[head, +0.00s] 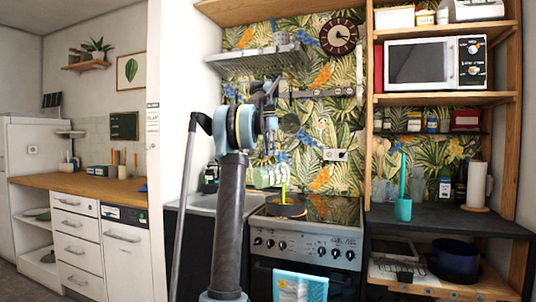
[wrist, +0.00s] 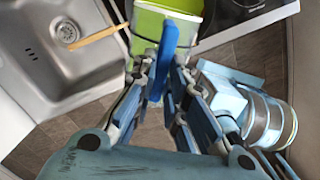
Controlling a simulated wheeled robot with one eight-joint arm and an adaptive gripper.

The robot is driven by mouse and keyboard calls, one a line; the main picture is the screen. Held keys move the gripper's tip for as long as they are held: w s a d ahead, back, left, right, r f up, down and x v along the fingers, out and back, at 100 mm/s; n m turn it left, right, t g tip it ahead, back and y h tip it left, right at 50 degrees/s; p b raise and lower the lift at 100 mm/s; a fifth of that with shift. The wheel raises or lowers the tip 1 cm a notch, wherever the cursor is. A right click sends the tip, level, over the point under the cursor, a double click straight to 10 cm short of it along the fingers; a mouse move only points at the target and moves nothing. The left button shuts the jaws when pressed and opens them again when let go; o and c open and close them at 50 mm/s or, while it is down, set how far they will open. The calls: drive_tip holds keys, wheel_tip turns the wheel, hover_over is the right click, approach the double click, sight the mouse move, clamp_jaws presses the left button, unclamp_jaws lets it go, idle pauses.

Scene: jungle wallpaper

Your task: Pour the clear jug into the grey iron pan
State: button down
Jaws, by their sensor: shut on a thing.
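The clear jug (head: 268,177) is tipped on its side above the stove in the head view. A bright green stream (head: 283,190) runs down from its right end to the grey iron pan (head: 285,211) on the hob. The pan looks dark, with orange showing at its edge. In the wrist view, the jug (wrist: 146,22) holds green liquid and sits just beyond the fingertips. My gripper (wrist: 162,78) is shut on the jug at its near side. In the head view my arm hides part of the grip. The pan's inside is hard to make out.
A steel sink (wrist: 40,60) lies left of the jug in the wrist view, with a light wooden stick (wrist: 95,38) over its edge. A dark counter (head: 440,219) right of the stove holds a teal utensil holder (head: 403,210) and a paper roll (head: 478,185).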

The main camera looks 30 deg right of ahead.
drive_tip(key=shift+d, duration=0.1)
idle(0.3)
drive_tip(key=shift+d+r+y, duration=0.3)
drive_tip(key=shift+d+y, duration=0.2)
drive_tip(key=shift+d, duration=0.25)
drive_tip(key=shift+s+a+f+h, duration=0.1)
drive_tip(key=shift+a+f+h, duration=0.1)
drive_tip(key=shift+a+h, duration=0.6)
drive_tip(key=shift+w+a+f+h, duration=0.1)
drive_tip(key=shift+a+f+h, duration=0.25)
drive_tip(key=shift+a, duration=0.7)
drive_tip(key=shift+s+a+f+h, duration=0.1)
drive_tip(key=shift+a+h, duration=0.55)
drive_tip(key=shift+a, duration=0.4)
drive_tip(key=shift+a, duration=0.1)
drive_tip(key=shift+s+a+f+h, duration=0.1)
drive_tip(key=shift+a+h, duration=0.9)
drive_tip(key=shift+h, duration=0.1)
drive_tip(key=shift+s+a+f+h, duration=0.1)
drive_tip(key=shift+a+h, duration=0.9)
drive_tip(key=shift+h, duration=0.1)
